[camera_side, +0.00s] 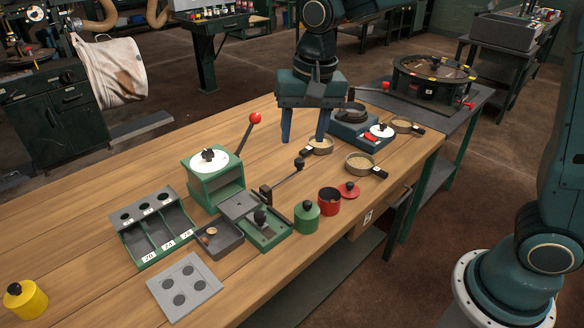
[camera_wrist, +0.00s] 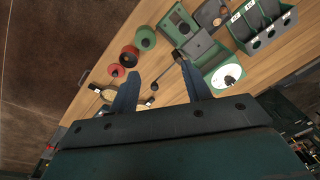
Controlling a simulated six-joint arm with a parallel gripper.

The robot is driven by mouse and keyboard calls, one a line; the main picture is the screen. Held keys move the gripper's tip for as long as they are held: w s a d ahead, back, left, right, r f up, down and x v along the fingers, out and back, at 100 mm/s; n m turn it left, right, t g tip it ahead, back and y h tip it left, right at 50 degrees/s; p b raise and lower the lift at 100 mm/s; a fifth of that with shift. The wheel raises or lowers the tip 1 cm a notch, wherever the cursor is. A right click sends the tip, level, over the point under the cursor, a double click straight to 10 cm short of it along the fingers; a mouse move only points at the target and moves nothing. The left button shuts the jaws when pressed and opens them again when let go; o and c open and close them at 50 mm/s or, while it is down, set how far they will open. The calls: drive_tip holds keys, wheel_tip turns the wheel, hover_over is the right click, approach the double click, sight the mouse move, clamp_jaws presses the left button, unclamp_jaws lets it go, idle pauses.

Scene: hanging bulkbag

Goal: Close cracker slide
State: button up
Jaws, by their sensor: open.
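The cracker is a green box (camera_side: 222,190) with a white disc on top and a red-ball lever (camera_side: 255,119) leaning up to the right. A low green base (camera_side: 262,236) adjoins it in front. On the base is a grey plate (camera_side: 239,205) with a black knob (camera_side: 260,215) near its front; I cannot tell which part is the slide or how far it stands open. In the wrist view the base (camera_wrist: 181,26) and box (camera_wrist: 216,59) lie above and right of my fingers. My gripper (camera_side: 303,139) is open and empty, fingers down, behind and right of the cracker, touching neither.
A black-knobbed lever (camera_side: 285,181) rises beside the base. Green (camera_side: 306,216) and red (camera_side: 329,201) canisters stand to its right. Sieve pans (camera_side: 364,163) and a scale (camera_side: 372,133) are near my gripper. A bin rack (camera_side: 150,228) stands left. The table's far left is largely clear.

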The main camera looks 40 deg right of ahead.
drive_tip(key=shift+s+d+r+n, duration=0.3)
drive_tip(key=shift+s+d+r, duration=0.5)
drive_tip(key=shift+s, duration=0.2)
drive_tip(key=shift+c, duration=0.5)
drive_tip(key=shift+a+f, duration=0.1)
drive_tip(key=shift+f, duration=0.05)
drive_tip(key=c, duration=0.7)
drive_tip(key=shift+a+f+n, duration=0.1)
drive_tip(key=shift+f+n, duration=0.2)
drive_tip(key=shift+n, duration=0.1)
clamp_jaws()
drive_tip(key=s+a+f+n+t+y, duration=0.1)
drive_tip(key=s+a+f+n+t, duration=0.1)
drive_tip(key=f+n, duration=0.5)
drive_tip(key=s+a+f+n+t+y, duration=0.1)
drive_tip(key=s+a+f+n+t, duration=0.1)
drive_tip(key=f+n, duration=0.5)
drive_tip(key=a+n+t, duration=0.1)
drive_tip(key=a+n, duration=0.1)
drive_tip(key=n, duration=0.3)
drive_tip(key=shift+f+y, duration=0.3)
drive_tip(key=shift+f, duration=0.05)
